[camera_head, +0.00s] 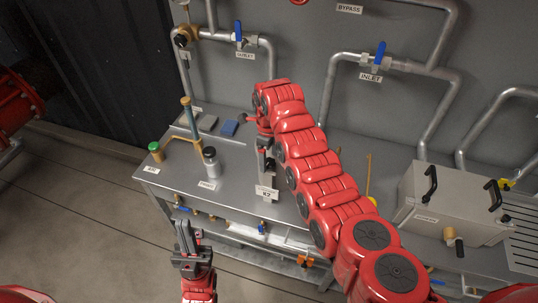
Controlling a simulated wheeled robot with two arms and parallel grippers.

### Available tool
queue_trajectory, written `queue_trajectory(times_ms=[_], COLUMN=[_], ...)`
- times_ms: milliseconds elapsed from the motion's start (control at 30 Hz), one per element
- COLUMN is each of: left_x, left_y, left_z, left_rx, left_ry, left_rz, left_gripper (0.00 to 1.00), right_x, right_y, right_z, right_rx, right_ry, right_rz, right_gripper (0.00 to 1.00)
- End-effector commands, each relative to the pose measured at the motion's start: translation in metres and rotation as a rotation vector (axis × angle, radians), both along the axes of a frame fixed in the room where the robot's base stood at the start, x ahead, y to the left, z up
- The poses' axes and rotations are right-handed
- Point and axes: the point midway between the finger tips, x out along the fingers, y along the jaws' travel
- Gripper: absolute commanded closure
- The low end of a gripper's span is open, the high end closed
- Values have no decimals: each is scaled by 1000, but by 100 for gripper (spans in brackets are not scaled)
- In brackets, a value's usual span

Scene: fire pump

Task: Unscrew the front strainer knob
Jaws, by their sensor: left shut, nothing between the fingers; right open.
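A grey box (425,207) with two black lever handles stands on the bench at the right. A tan knob (449,234) shows at its front. I cannot read the box's label, so I cannot tell for sure whether this is the strainer knob. My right arm crosses the middle of the bench. Its gripper (265,162) points down behind the K2 label, well left of the tan knob; its fingers are open but partly hidden. My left gripper (185,236) is shut and empty, pointing up in front of the bench's left part, far from the box.
Pipes with blue-handled valves (380,54) run along the back wall.

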Motion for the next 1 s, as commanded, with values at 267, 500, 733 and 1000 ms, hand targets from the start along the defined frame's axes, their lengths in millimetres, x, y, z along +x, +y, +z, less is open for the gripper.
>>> queue_trajectory(times_ms=[267, 500, 733, 1000], left_x=[0, 0, 0, 0], left_y=[0, 0, 0, 0], left_z=[3, 3, 3, 2], left_rx=[0, 0, 0, 0], left_ry=[0, 0, 1, 0], left_rz=[0, 0, 0, 0], left_gripper=[100, 100, 100, 100], right_x=[0, 0, 0, 0], right_y=[0, 0, 0, 0], right_z=[-8, -8, -8, -8], right_rx=[0, 0, 0, 0], right_ry=[-1, -1, -1, -2], right_rz=[0, 0, 0, 5], right_gripper=[16, 38, 79, 100])
